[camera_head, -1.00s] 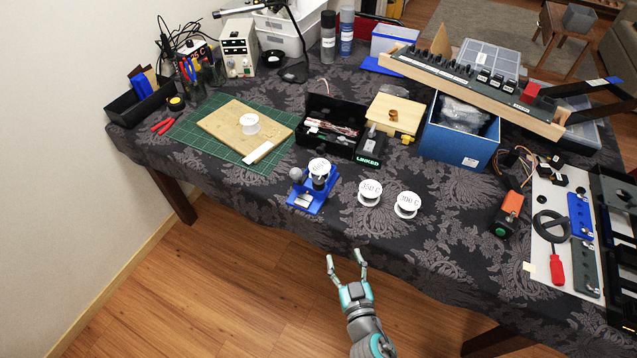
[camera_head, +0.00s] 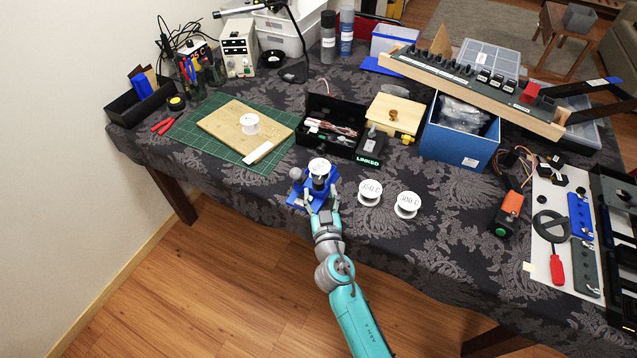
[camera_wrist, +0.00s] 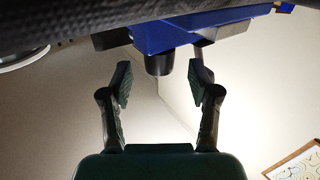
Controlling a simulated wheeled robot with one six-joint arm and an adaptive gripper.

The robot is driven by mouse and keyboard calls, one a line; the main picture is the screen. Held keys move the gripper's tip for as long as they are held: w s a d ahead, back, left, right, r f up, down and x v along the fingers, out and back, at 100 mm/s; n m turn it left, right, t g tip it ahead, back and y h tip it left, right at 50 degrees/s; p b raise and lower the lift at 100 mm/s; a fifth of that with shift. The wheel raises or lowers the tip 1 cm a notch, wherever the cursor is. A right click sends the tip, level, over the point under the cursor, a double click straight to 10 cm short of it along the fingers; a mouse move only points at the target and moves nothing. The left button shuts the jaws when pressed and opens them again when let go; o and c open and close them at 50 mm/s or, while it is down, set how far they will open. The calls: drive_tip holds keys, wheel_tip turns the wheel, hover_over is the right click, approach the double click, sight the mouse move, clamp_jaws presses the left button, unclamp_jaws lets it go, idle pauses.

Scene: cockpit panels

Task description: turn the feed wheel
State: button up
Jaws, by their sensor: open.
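The blue stand (camera_head: 299,190) sits near the table's front edge with a white labelled spool (camera_head: 319,167) on top. A small grey round part (camera_head: 295,173) shows at its left side. My gripper (camera_head: 320,194) is at the front of the stand and hides part of it. In the wrist view, which looks upside down, the blue stand (camera_wrist: 185,34) is at the top, with a short black cylinder (camera_wrist: 159,63) pointing towards me. I cannot tell whether that is the feed wheel. My open fingers (camera_wrist: 161,85) lie either side of its line, with gaps; no contact shows.
Two white spools, the 350 C one (camera_head: 369,193) and the 300 C one (camera_head: 407,205), stand right of my gripper. Behind are a black box (camera_head: 331,135) with tools and a green mat (camera_head: 190,133). The cloth in front of the two spools is clear.

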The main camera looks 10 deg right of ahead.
sight(315, 187)
drive_tip(key=shift+w+d, duration=0.1)
drive_tip(key=shift+w, duration=1.9)
clamp_jaws()
drive_tip(key=shift+m+h, duration=0.4)
drive_tip(key=shift+h, duration=0.1)
drive_tip(key=m+h, duration=0.1)
drive_tip(key=h, duration=0.1)
drive_tip(key=m+g+h, duration=0.1)
drive_tip(key=m+h, duration=0.1)
drive_tip(key=h, duration=0.1)
drive_tip(key=shift+a+m, duration=0.2)
drive_tip(key=shift+m, duration=0.1)
drive_tip(key=shift+d+m+g+h, duration=0.1)
drive_tip(key=shift+m+g+h, duration=0.7)
drive_tip(key=shift+h, duration=0.45)
drive_tip(key=shift+m+g+h, duration=0.8)
drive_tip(key=shift+h, duration=0.45)
drive_tip(key=shift+m, duration=0.3)
